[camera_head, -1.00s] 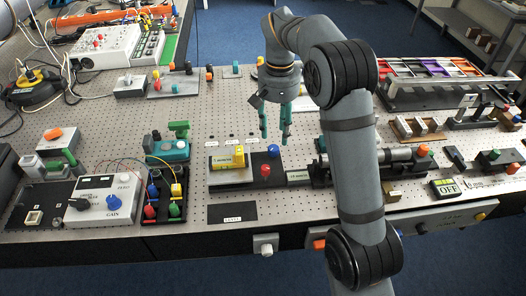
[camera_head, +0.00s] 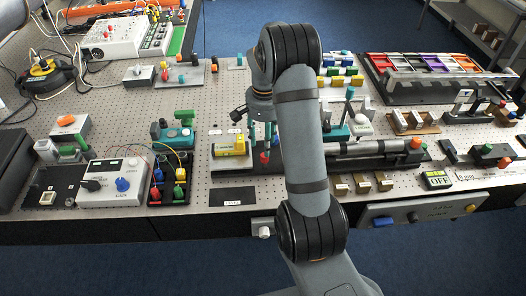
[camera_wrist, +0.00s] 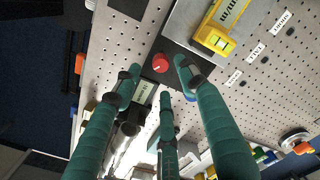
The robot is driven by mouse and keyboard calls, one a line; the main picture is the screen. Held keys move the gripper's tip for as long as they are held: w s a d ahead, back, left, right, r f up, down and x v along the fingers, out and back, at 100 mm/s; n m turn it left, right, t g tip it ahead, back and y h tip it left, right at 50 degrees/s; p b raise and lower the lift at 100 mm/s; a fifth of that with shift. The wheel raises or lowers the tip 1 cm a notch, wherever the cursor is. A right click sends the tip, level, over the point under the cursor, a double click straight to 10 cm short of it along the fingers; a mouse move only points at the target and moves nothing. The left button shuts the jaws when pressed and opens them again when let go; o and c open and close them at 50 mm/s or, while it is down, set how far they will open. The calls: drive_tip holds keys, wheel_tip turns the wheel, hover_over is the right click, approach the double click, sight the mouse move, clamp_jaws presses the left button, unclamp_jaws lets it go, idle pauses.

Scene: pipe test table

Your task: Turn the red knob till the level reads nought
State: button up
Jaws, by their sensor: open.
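The red knob (camera_head: 264,157) stands just right of the yellow level (camera_head: 229,146), which rests on a pale plate. In the wrist view the red knob (camera_wrist: 160,63) lies between and just beyond my fingertips, and the level (camera_wrist: 216,36) with its greenish vial is at the upper right. The bubble's reading is too small to tell. My gripper (camera_head: 261,136) points down over the knob; its teal fingers are spread and empty in the wrist view (camera_wrist: 158,74). I cannot tell whether a finger touches the knob. My forearm hides part of the area to its right.
A blue knob (camera_wrist: 191,98) shows partly behind a finger. A grey cylinder (camera_head: 365,147) lies to the right of the knob. A block of coloured sockets (camera_head: 170,185) stands left of the level. A dark label plate (camera_head: 232,197) lies in front.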

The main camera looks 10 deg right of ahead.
sight(264, 161)
drive_tip(key=shift+f+p, duration=0.6)
drive_tip(key=shift+f, duration=2.2)
drive_tip(key=shift+d, duration=0.1)
drive_tip(key=c, duration=0.3)
clamp_jaws()
